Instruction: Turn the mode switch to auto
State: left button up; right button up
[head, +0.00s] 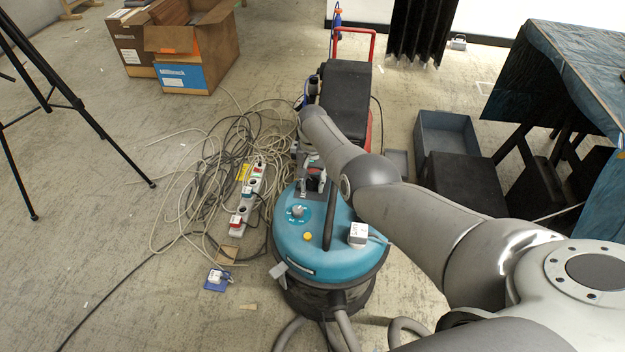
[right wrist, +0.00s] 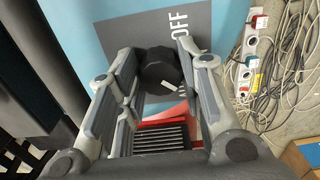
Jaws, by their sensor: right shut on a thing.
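The mode switch is a black knob (right wrist: 160,68) with a short white mark, on a teal and grey panel (right wrist: 120,32) that reads "OFF". My right gripper (right wrist: 161,72) is shut on this knob, with one finger on each side, in the right wrist view. In the head view, my right gripper (head: 313,183) reaches the far part of the teal vacuum cleaner's top (head: 345,262); the arm and gripper hide most of the switch there. The white mark points down and right in the wrist view. My left gripper is not in view.
Tangled cables (head: 205,180) and a power strip (head: 248,195) lie left of the vacuum. A tripod (head: 75,100) stands at the left. Open cardboard boxes (head: 190,55) are at the back. A grey bin (head: 445,133) and a covered table (head: 570,75) are at the right.

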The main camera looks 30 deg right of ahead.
jog(key=shift+m, duration=1.6)
jog(key=o, duration=1)
jog(key=shift+o, duration=0.3)
